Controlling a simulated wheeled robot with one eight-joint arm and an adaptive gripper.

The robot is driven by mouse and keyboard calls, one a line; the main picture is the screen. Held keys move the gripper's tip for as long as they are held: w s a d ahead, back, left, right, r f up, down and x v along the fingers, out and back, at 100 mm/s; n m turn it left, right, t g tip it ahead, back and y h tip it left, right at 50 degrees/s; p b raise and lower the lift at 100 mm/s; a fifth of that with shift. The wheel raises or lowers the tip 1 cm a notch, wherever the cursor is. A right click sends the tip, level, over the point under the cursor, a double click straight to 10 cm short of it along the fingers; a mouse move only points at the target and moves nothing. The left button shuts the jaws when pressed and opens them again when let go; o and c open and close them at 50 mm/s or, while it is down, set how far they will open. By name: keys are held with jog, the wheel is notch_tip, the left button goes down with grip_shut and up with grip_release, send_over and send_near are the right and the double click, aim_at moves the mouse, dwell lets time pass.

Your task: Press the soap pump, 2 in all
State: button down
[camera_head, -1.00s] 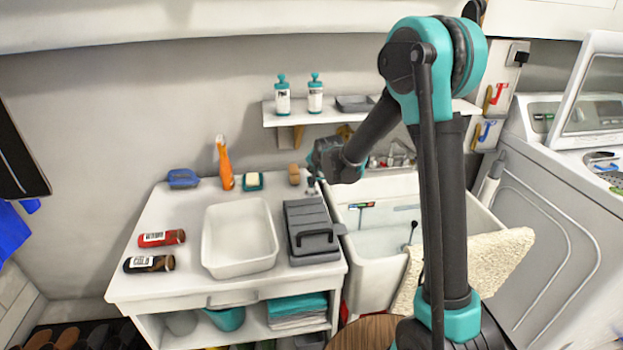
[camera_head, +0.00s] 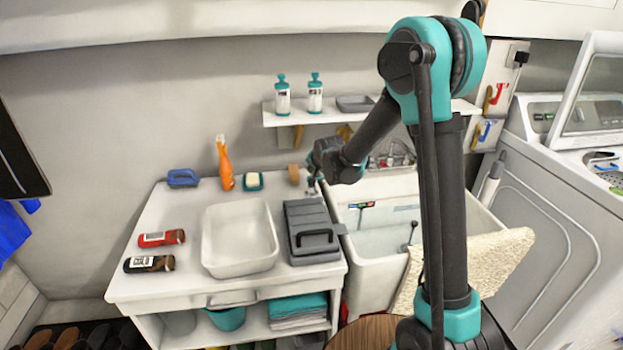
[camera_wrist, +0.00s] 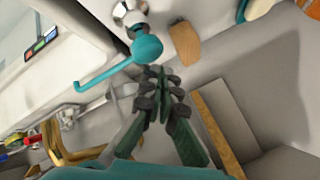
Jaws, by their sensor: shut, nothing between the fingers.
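The soap pump shows in the wrist view with a round teal head (camera_wrist: 147,48), a long thin teal spout and a shiny metal collar. My gripper (camera_wrist: 160,74) is shut and empty, with its dark fingertips right by the near edge of the pump head. I cannot tell whether they touch it. In the head view my gripper (camera_head: 315,184) points down at the back right corner of the white counter (camera_head: 185,215), near the sink. The pump is small and mostly hidden there by the gripper.
A wooden block (camera_head: 293,175) stands just left of the gripper. A grey case (camera_head: 308,220) and a white basin (camera_head: 240,265) are on the counter. The sink (camera_head: 375,240) is to the right. A wall shelf (camera_head: 350,117) with two teal-topped bottles is above.

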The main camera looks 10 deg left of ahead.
jog(key=shift+f, duration=0.3)
jog(key=shift+f, duration=0.9)
dwell(1.1)
jog(key=shift+r, duration=0.15)
dwell(0.3)
jog(key=shift+r, duration=1.15)
jog(key=shift+r, duration=2.5)
jog(key=shift+d, duration=0.1)
